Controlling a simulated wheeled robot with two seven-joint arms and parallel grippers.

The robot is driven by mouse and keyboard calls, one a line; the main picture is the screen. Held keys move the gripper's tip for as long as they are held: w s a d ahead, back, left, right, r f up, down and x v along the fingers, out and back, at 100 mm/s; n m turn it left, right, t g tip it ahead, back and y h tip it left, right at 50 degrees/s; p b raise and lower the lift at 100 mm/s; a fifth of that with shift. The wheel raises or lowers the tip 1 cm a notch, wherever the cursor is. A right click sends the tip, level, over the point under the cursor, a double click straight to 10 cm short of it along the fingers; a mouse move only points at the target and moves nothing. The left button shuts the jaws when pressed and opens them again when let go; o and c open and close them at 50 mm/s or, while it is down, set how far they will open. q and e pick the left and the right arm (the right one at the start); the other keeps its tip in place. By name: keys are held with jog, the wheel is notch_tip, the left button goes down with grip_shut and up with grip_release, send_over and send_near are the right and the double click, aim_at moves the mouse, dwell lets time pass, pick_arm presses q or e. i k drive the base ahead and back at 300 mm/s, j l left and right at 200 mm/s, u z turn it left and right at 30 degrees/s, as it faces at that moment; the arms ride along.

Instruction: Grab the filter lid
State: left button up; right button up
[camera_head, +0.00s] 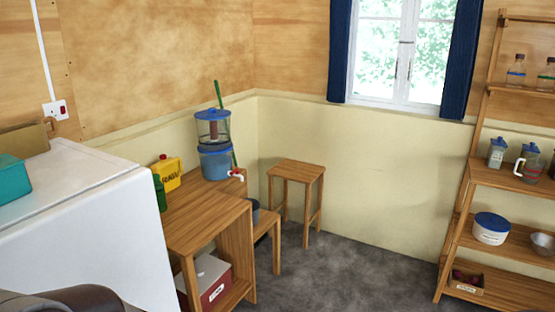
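The water filter stands on a wooden table (195,201) near the room's corner. It has a clear upper container (213,130) and a bluish lower container (215,163) with a red and white tap (236,175). The blue filter lid (212,114) sits on top of the upper container. A green stick rises behind the filter. A dark rounded part of my own body shows at the bottom left edge. Neither of my grippers is in view.
A white cabinet (85,222) fills the left foreground. A yellow container (167,173) and a green bottle (159,193) stand left of the filter. A stool (296,171) stands at the wall and a shelf (510,236) at right. The grey floor between is clear.

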aim_at(212, 113)
jog(key=i+z, duration=0.1)
jog(key=i, duration=0.55)
jog(key=i+z, duration=0.15)
jog(key=i, duration=0.5)
jog(key=i+z, duration=0.1)
jog(key=i, duration=0.55)
jog(key=i+j+z, duration=0.15)
jog(key=i, duration=0.5)
jog(key=j, duration=0.05)
